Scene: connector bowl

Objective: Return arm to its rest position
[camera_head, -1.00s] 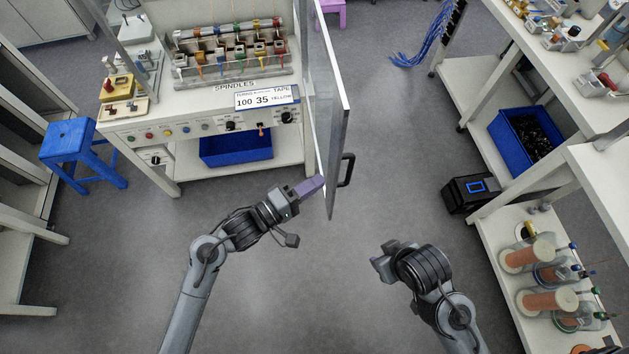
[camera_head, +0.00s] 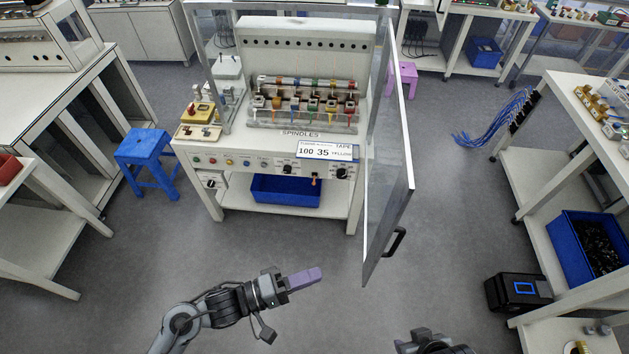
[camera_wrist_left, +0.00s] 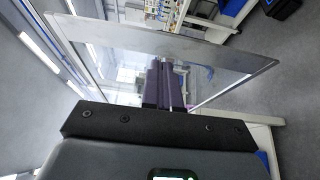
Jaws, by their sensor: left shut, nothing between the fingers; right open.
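My left gripper (camera_head: 304,278) is shut and empty, its purple fingers pressed together, over the floor in front of the machine. It also shows in the left wrist view (camera_wrist_left: 164,84), with the door's clear panel beyond it. My right gripper (camera_head: 412,343) is at the bottom edge of the head view, only partly seen; its fingers are hardly visible. The left gripper is apart from the open door (camera_head: 385,215) and its black handle (camera_head: 396,241) in the head view.
The spindle machine (camera_head: 300,110) stands ahead, with a blue bin (camera_head: 286,190) on its lower shelf. A blue stool (camera_head: 146,152) is at left. A black box (camera_head: 518,292) and a shelf with a blue bin (camera_head: 570,262) are at right. The floor between is clear.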

